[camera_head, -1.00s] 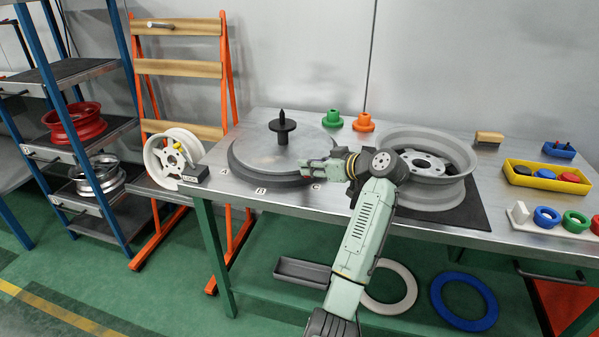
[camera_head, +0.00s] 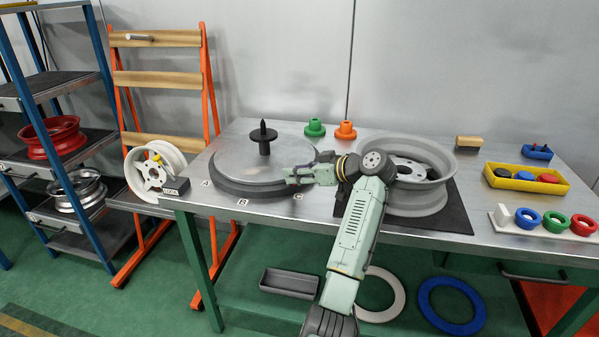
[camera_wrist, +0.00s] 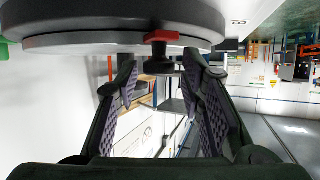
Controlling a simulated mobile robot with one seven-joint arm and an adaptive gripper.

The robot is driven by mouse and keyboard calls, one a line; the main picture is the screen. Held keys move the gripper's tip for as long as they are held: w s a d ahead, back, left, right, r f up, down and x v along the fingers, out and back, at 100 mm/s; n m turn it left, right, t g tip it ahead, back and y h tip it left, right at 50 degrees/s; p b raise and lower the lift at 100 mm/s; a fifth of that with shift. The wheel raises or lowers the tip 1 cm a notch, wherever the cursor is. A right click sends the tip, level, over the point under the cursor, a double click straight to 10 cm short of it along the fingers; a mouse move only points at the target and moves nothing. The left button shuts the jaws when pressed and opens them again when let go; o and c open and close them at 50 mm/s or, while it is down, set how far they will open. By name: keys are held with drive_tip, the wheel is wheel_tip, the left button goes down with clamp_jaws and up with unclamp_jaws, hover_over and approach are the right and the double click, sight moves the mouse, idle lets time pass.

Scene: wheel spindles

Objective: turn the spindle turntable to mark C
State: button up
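The grey round turntable (camera_head: 228,166) lies on the bench with a black pointed spindle (camera_head: 264,143) upright on it. Mark tags A (camera_head: 206,183), B (camera_head: 242,202) and C (camera_head: 297,196) sit along its front edge. My gripper (camera_head: 290,175) is at the right front of the turntable's rim, close to C. In the wrist view the gripper (camera_wrist: 163,72) is open, its padded fingers apart. A red-topped dark knob (camera_wrist: 161,63) under the rim (camera_wrist: 110,40) shows between the fingers. Contact with the knob cannot be told. The head view does not show the knob.
A grey wheel (camera_head: 415,200) on a dark mat (camera_head: 455,215) stands right of my arm. Green (camera_head: 315,128) and orange (camera_head: 345,131) flanged pieces stand behind the turntable. A yellow tray (camera_head: 525,183) and a white holder with rings (camera_head: 505,222) are at the right.

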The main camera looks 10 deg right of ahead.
drive_tip(key=shift+o, duration=0.5)
drive_tip(key=shift+d, duration=0.15)
drive_tip(key=shift+s+d, duration=0.15)
drive_tip(key=v, duration=1.1)
drive_tip(key=shift+s+r, duration=0.25)
drive_tip(key=shift+d, duration=0.1)
